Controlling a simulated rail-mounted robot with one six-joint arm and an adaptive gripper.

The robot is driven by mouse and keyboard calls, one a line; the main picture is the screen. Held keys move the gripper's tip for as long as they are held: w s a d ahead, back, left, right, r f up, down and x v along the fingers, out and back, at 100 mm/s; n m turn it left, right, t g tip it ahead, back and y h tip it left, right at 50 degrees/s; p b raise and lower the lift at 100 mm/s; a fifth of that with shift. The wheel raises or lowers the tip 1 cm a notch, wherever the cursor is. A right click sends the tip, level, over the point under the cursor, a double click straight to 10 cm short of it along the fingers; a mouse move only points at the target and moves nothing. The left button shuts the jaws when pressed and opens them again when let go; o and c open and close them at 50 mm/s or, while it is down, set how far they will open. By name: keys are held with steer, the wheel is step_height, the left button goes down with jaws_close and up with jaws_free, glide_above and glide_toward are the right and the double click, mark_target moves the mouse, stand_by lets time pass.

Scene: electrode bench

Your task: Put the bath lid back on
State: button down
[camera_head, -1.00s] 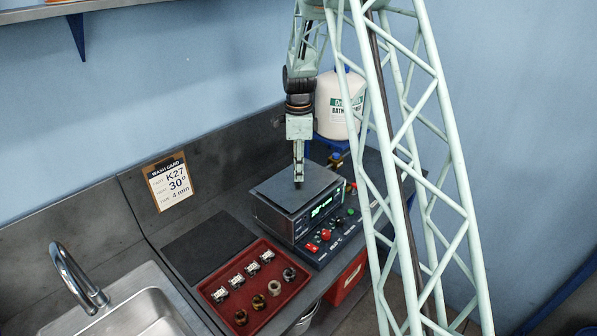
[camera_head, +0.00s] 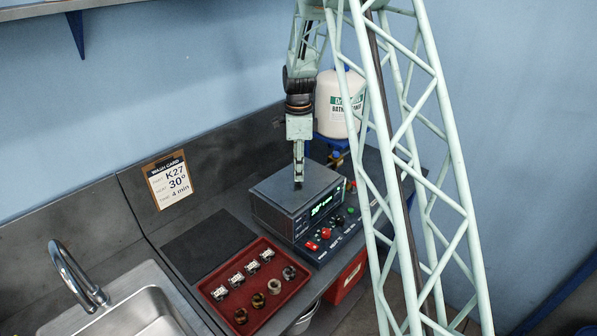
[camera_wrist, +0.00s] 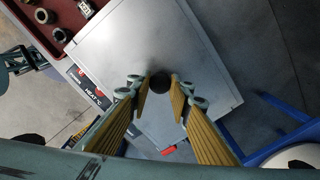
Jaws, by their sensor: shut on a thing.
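The bath lid (camera_head: 276,189) is a flat dark square plate in the head view and a grey metal square in the wrist view (camera_wrist: 125,50). It lies level on top of the bath (camera_head: 277,220), a dark box with a lit green display, and looks flush with its top. Its round black knob (camera_wrist: 160,83) sits between my fingertips. My gripper (camera_head: 299,184) points straight down above the lid and is shut on the knob; it also shows in the wrist view (camera_wrist: 159,86). The bath opening is hidden under the lid.
A red tray (camera_head: 254,286) with several small metal parts stands in front of the bath, beside a dark mat (camera_head: 209,245). A steel sink (camera_head: 142,312) is at left. A white canister (camera_head: 333,105) stands behind at right. The button panel (camera_head: 337,232) adjoins the bath.

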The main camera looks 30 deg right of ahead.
steer(key=shift+f, duration=0.15)
steer(key=c, duration=2.3)
jaws_free()
steer(key=o, duration=0.5)
steer(key=shift+c, duration=0.2)
steer(key=shift+r+p, duration=1.3)
steer(key=shift+r, duration=2.2)
steer(key=shift+r, duration=0.1)
